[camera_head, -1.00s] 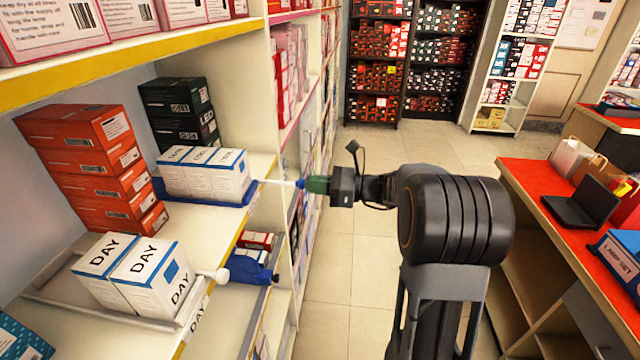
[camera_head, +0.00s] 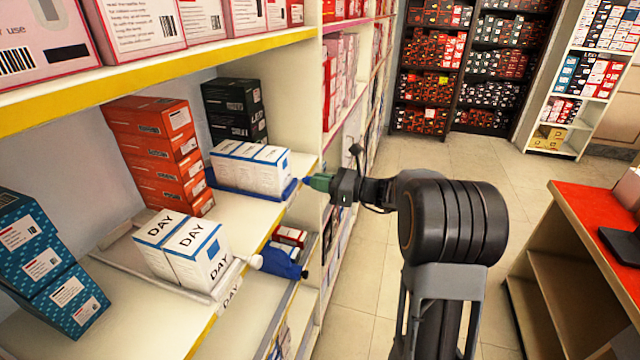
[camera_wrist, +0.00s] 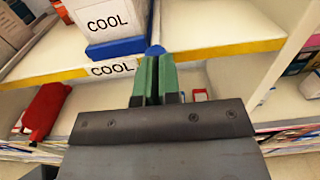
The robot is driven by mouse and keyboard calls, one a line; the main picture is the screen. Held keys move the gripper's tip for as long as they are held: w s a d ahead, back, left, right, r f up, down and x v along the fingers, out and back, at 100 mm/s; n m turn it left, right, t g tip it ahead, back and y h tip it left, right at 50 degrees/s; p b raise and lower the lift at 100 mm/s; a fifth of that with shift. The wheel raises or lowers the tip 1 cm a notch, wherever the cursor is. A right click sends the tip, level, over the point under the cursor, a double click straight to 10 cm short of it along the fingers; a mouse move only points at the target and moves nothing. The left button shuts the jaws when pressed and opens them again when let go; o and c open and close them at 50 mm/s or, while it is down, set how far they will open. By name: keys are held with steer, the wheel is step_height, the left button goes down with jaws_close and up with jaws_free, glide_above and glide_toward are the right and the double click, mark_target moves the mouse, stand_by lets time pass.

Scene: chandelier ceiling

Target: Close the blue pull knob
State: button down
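The blue pull knob (camera_head: 307,181) is at the front of a blue tray (camera_head: 263,191) that holds white boxes (camera_head: 250,168) on the middle shelf. Only a very short piece shows between knob and tray. My gripper (camera_head: 318,182) has green fingers, close together, with their tips at the knob.
Below is a dark blue item (camera_head: 282,262). Orange boxes (camera_head: 158,155) stand behind. A red-topped counter (camera_head: 600,215) is right; the aisle floor (camera_head: 350,290) is clear.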

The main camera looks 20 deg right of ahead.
steer(key=shift+a+r, duration=0.1)
steer(key=b+v, duration=0.1)
steer(key=v, duration=1.3)
steer(key=s+a+f+n+g+h, duration=0.5)
steer(key=s+f+n+g+h, duration=0.4)
steer(key=f+n, duration=0.3)
steer(key=s+a+r+n+t+h, duration=0.3)
steer(key=s+a+n+h, duration=0.3)
steer(key=s+n, duration=0.3)
steer(key=a+r+n, duration=0.1)
steer(key=n, duration=0.2)
steer(key=shift+n, duration=0.4)
